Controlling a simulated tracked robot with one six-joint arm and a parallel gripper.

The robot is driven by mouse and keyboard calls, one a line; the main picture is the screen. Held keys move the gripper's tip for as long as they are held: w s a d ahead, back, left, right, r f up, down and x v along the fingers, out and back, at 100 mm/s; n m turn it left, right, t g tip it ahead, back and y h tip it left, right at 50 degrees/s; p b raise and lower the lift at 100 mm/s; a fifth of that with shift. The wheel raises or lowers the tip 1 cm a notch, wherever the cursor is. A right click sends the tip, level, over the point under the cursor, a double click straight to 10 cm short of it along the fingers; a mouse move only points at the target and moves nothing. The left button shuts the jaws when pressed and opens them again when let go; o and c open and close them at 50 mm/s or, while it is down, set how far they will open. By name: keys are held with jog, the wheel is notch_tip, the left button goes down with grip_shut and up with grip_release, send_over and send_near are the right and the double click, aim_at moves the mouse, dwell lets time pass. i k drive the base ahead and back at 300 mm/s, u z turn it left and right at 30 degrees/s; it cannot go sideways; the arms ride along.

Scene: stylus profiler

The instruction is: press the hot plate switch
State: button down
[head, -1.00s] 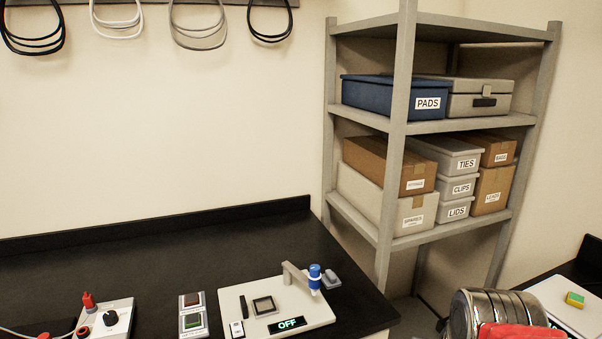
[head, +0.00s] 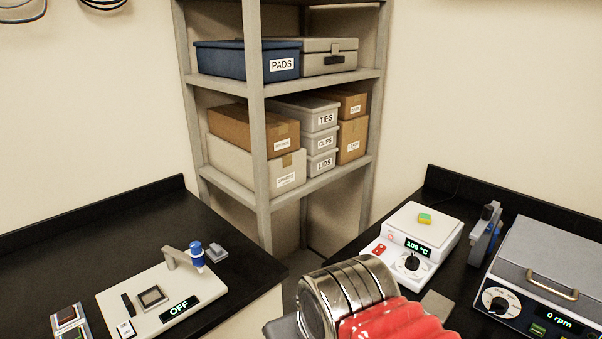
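The hot plate (head: 403,239) is a white box on the right-hand black bench. Its display (head: 418,246) reads 100 °C, with a black knob (head: 411,262) below it. A red switch (head: 379,249) sits at the left of its front panel. A small green and yellow block (head: 425,219) lies on its top plate. My arm, with metal rings and a red sleeve, shows at the bottom middle, in front of the hot plate. The fingers of my gripper are not visible.
On the left bench, a stylus profiler (head: 150,318) shows OFF. A centrifuge (head: 546,282) reading 0 rpm stands right of the hot plate, with a blue and grey pipette-like tool (head: 486,232) between them. A shelf (head: 262,195) with boxes fills the corner between the benches.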

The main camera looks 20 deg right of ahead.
aim_at(380, 247)
jog(key=z, duration=1)
